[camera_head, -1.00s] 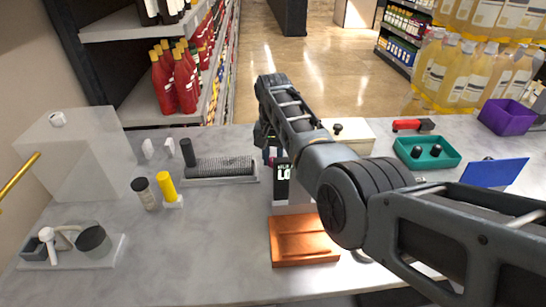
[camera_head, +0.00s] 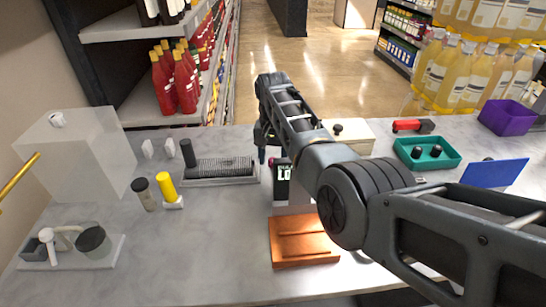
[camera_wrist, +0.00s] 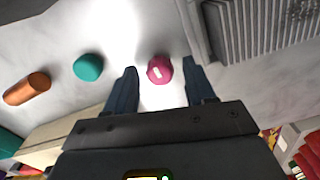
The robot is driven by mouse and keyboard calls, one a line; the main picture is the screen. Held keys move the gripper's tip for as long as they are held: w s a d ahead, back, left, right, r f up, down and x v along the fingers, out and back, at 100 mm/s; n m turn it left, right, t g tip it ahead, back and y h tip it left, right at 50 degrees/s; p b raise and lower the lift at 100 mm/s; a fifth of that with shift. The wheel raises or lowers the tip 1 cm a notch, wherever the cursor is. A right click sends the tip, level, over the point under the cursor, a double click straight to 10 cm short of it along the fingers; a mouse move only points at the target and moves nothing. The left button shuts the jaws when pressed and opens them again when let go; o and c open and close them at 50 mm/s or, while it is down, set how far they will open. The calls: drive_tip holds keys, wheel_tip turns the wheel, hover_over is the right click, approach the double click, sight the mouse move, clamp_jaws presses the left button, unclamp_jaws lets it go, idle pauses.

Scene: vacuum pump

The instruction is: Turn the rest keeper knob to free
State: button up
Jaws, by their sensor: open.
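A round pink knob (camera_wrist: 160,69) with a short white mark on its top shows in the wrist view. It sits in the gap between the tips of my gripper (camera_wrist: 159,78), with space visible on both sides. My gripper is open and empty, pointing down over it. In the head view my gripper (camera_head: 266,145) hangs beside a dark block with "LO" lettering (camera_head: 282,181); the arm and gripper mostly hide the knob there. I cannot read any free marking beside the knob.
A teal round piece (camera_wrist: 88,67) and an orange cylinder (camera_wrist: 27,88) lie near the knob in the wrist view. A ribbed grey block (camera_head: 222,167) stands left of my gripper, and a copper-coloured block (camera_head: 303,241) lies in front.

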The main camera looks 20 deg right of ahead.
wheel_tip(320, 180, up, 8)
drive_tip(key=shift+f, duration=0.25)
idle(0.4)
